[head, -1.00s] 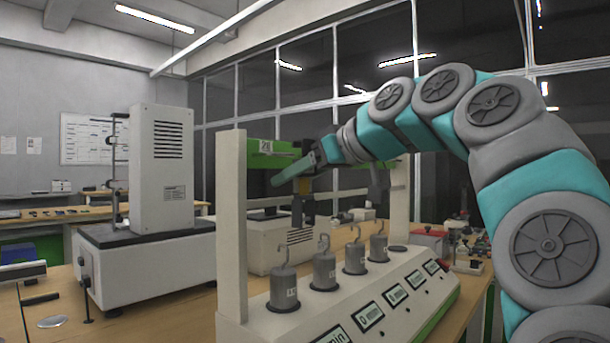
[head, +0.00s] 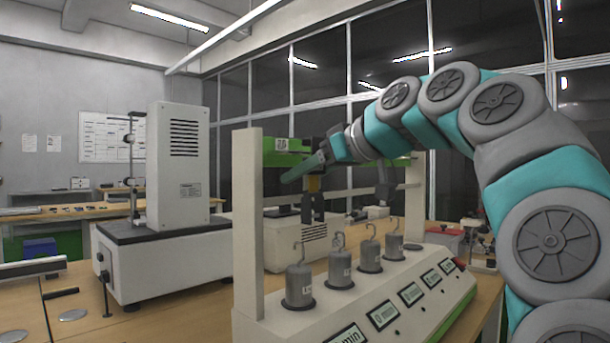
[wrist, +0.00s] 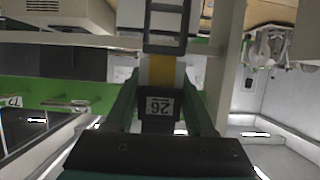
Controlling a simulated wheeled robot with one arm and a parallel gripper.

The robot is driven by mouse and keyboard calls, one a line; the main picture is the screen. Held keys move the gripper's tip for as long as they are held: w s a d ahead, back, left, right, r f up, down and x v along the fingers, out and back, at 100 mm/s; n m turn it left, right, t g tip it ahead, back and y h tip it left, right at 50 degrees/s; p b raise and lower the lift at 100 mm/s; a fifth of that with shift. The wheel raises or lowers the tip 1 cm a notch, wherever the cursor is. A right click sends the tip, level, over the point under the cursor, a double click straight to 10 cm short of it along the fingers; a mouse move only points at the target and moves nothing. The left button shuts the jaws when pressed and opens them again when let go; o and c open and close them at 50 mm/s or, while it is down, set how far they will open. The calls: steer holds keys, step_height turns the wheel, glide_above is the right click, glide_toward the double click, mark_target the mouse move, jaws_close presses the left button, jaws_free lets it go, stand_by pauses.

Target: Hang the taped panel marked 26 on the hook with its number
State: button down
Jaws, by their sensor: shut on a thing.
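The taped panel marked 26 (wrist: 160,107) is held between the two fingers of my gripper (wrist: 160,118) in the wrist view. Its dark top block bears the 26 label, seen upside down. A yellow strip and a dark frame-like clip (wrist: 165,25) extend from it. In the head view my gripper (head: 318,168) is in front of the green beam (head: 268,152), and the panel (head: 314,185) hangs down from it, apart from the weights below. A small number tag (head: 288,145) sits on the beam, too blurred to read surely. The hook itself is hidden or too small to make out.
Several grey hooked weights (head: 300,285) stand on the white tester base (head: 360,318) below. A cream post (head: 247,220) rises at its left. Another dark clip (head: 384,185) hangs farther right. A tall white machine (head: 178,165) stands at left.

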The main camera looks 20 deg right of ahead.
steer(key=shift+w+a, duration=0.25)
steer(key=shift+w, duration=0.3)
steer(key=shift+w+a, duration=0.2)
steer(key=shift+w, duration=0.35)
stand_by(0.3)
steer(key=shift+w+a+p, duration=0.15)
steer(key=shift+w+p, duration=0.15)
steer(key=shift+w+a, duration=0.1)
steer(key=shift+w, duration=0.1)
steer(key=shift+f, duration=0.25)
steer(key=shift+f+b, duration=0.3)
steer(key=shift+b, duration=0.2)
steer(key=shift+f, duration=0.25)
stand_by(0.4)
steer(key=shift+c, duration=0.9)
jaws_free()
steer(key=shift+s, duration=0.1)
